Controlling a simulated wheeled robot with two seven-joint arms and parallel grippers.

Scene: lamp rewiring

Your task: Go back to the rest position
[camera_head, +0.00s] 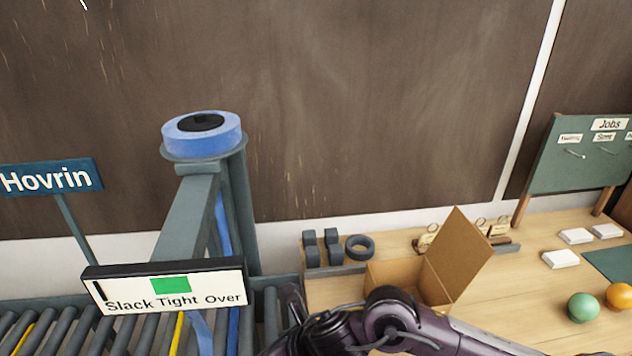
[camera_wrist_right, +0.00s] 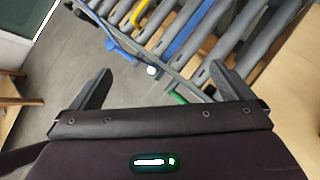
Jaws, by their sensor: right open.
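My right arm (camera_head: 430,330) comes in from the lower right in the head view and crosses in front of the wooden table, reaching toward the roller conveyor (camera_head: 271,318). In the right wrist view my right gripper (camera_wrist_right: 158,82) is open, with its two dark fingers wide apart and nothing between them but a view of the floor and the conveyor's edge. The conveyor rollers (camera_wrist_right: 232,45) lie beyond the fingers. My left gripper is not in view.
A post with a blue strap roll (camera_head: 203,145) stands on the conveyor, behind a Slack Tight Over gauge (camera_head: 165,295). An open cardboard box (camera_head: 457,255) stands on the table (camera_head: 525,290) behind my arm. Green (camera_head: 583,307) and orange (camera_head: 619,296) balls lie at right.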

